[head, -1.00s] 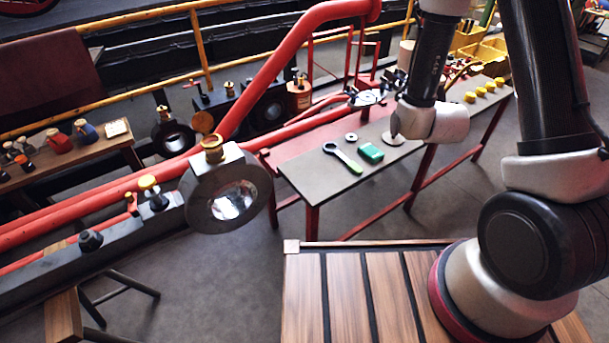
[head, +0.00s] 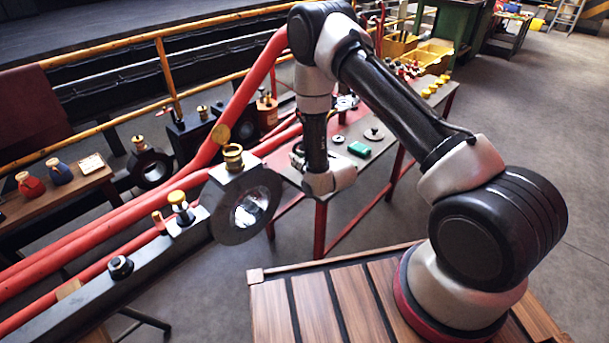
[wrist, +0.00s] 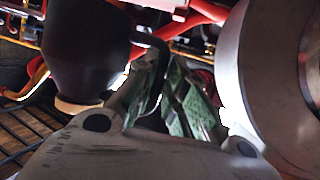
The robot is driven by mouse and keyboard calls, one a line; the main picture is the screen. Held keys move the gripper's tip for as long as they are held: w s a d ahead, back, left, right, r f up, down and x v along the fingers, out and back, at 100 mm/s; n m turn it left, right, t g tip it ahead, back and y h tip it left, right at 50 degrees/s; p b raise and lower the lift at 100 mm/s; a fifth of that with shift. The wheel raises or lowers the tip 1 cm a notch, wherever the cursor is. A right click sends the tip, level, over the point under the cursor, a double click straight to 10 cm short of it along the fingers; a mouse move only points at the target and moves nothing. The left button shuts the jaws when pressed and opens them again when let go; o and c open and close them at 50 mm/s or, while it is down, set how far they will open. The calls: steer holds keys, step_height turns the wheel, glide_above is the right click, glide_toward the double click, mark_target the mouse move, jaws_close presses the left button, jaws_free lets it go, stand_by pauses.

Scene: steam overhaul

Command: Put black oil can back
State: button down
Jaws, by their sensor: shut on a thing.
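The black oil can (wrist: 85,45) fills the upper left of the wrist view. Its thin dark handle (wrist: 158,50) curves to the right and down between the fingers of my gripper (wrist: 165,95). The fingers have green-grey pads and are shut on that handle. A pale band shows at the can's lower end. In the head view my wrist hangs at the near left end of the grey-topped bench (head: 372,168). Part of my gripper (head: 297,155) shows just behind it; the can cannot be made out there.
The bench holds a green box (head: 359,149), a round disc (head: 374,135) and yellow-topped items. A black ring with a brass cap (head: 247,205) stands close left of my wrist, beside red pipes (head: 110,215). The floor at right is clear.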

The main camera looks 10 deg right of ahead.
step_height(320, 180, down, 7)
steer(key=shift+f, duration=0.15)
steer(key=shift+f, duration=0.15)
steer(key=c, duration=1.5)
jaws_free()
steer(key=shift+o, duration=0.2)
